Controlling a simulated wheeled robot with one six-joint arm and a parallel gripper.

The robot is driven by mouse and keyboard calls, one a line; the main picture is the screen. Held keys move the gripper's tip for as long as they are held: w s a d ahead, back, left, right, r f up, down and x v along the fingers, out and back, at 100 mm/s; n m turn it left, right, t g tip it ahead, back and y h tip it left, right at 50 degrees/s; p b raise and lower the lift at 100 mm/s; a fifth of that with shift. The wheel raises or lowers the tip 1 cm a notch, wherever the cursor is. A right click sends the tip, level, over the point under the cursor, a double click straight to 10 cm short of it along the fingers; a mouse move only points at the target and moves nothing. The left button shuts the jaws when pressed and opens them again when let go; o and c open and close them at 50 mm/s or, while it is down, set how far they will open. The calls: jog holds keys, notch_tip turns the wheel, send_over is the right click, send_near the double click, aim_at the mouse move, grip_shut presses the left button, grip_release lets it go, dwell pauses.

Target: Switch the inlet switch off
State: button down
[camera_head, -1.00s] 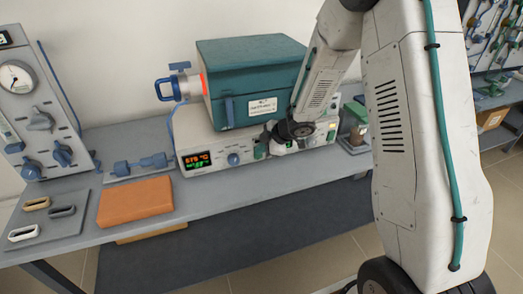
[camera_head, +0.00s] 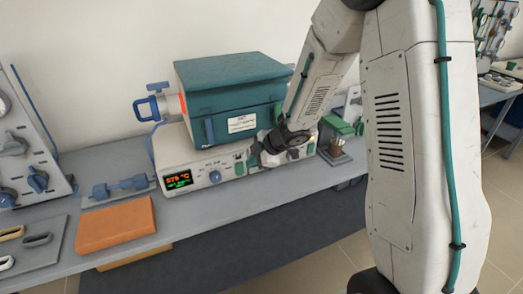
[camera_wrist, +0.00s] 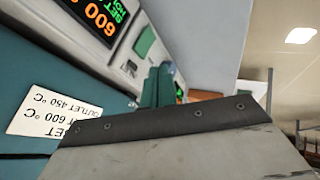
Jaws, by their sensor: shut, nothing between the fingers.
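The teal muffle furnace (camera_head: 235,100) sits on a pale control base (camera_head: 205,165) with a lit display (camera_head: 178,180) and a blue knob (camera_head: 215,177). A small green switch-like part (camera_head: 239,168) is on the base front beside my gripper (camera_head: 256,158); its on or off position is too small to tell. In the wrist view, a green panel part (camera_wrist: 145,41) and a small pale control (camera_wrist: 130,68) show near my teal fingertips (camera_wrist: 156,84). My gripper is shut and empty, close to the panel; contact cannot be told. No inlet label is legible.
An orange block (camera_head: 116,226) and blue valve piece (camera_head: 120,188) lie on the grey bench to the left. A green-topped device (camera_head: 336,125) stands right of my gripper.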

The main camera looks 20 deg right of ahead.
jog(key=w+r+v, duration=0.1)
jog(key=v, duration=0.5)
jog(key=shift+r, duration=0.2)
jog(key=shift+s, duration=0.1)
jog(key=s+d+r+m+h, duration=0.1)
jog(key=d+r+m+h, duration=0.1)
jog(key=d+m+h, duration=0.3)
jog(key=s+d+r+m+h, duration=0.2)
jog(key=d+m+h, duration=0.15)
jog(key=d, duration=0.35)
jog(key=s+d+r+m+g+h, duration=0.1)
jog(key=s+r+m+g+h, duration=0.2)
jog(key=s, duration=0.7)
jog(key=s+a+r+m+y, duration=0.2)
jog(key=s+a+r+y, duration=0.1)
jog(key=s+a, duration=0.4)
jog(key=s+a+r+m+g+y, duration=0.1)
jog(key=s+a+r+m+y, duration=0.2)
jog(key=s, duration=1)
jog(key=a+r, duration=0.2)
jog(key=a, duration=0.2)
jog(key=shift+s+r+g, duration=0.15)
jog(key=shift+s+g, duration=0.15)
jog(key=shift+s, duration=0.05)
